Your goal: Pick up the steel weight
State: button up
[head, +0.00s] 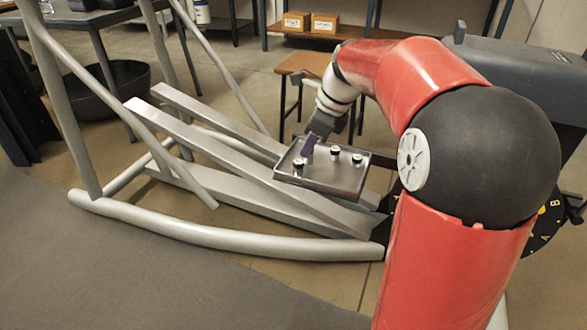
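My gripper (311,143) points down over the back left of the tray, close to the pieces. A purple part shows at its tip; I cannot tell whether it is a finger or a held thing. The fingertips are too small to judge.
A silver elliptical frame (230,238) with long slanted rails (215,152) fills the left and middle. A small brown table (303,63) stands behind the tray. A shelf (345,31) with boxes is at the back. A black bin (110,90) stands at the left.

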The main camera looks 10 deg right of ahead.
aim_at(299, 162)
jog(key=shift+m, duration=0.6)
jog(key=b+x, duration=0.1)
jog(key=x, duration=0.4)
jog(key=b+x, duration=0.1)
jog(key=x, duration=0.2)
jog(key=shift+w+d+f+b, duration=0.1)
jog(key=shift+w+f+b, duration=0.2)
jog(key=shift+w, duration=0.1)
grip_shut()
